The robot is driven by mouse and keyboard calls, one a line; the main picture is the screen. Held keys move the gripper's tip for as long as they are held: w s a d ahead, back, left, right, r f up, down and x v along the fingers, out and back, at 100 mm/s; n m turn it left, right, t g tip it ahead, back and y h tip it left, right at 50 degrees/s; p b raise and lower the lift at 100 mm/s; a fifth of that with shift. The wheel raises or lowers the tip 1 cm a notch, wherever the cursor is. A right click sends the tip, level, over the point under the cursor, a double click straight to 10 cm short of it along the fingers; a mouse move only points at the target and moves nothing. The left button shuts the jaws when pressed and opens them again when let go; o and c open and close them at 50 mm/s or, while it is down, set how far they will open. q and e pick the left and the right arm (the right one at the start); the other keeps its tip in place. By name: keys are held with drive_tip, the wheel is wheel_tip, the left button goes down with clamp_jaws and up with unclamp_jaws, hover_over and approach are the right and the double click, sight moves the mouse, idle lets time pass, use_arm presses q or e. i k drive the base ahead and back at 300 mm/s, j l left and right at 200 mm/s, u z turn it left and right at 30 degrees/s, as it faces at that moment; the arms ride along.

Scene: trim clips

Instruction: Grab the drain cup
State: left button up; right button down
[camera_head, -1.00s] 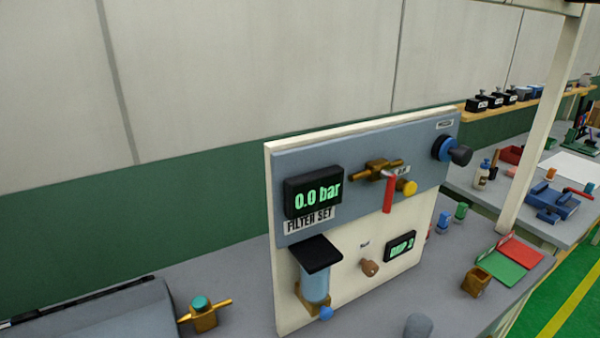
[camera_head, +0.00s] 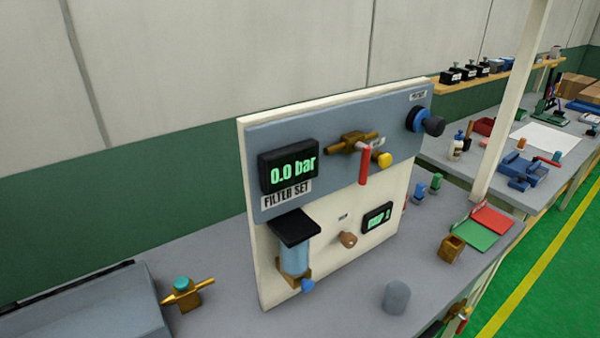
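A grey rounded cylinder (camera_head: 397,297) stands on the bench in front of the filter panel. A small brown open-topped, cup-like block (camera_head: 451,249) stands further right, beside a red and green mat. Neither has a readable label, so I cannot tell for certain which is the drain cup. The filter unit (camera_head: 294,259), with a black top, pale blue bowl and blue knob below, is on the lower left of the panel (camera_head: 337,208). Neither of my grippers is in view.
The grey bench (camera_head: 350,310) has clear room around the cylinder. A brass fitting with a green cap (camera_head: 183,293) sits left of the panel. The red and green mat (camera_head: 480,233) lies near the right edge. A red-handled valve (camera_head: 363,165) sticks out from the panel.

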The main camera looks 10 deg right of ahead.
sight(396, 295)
drive_tip(key=k+l+z, duration=0.15)
drive_tip(key=z, duration=0.25)
drive_tip(key=l+z, duration=0.35)
drive_tip(key=k, duration=0.05)
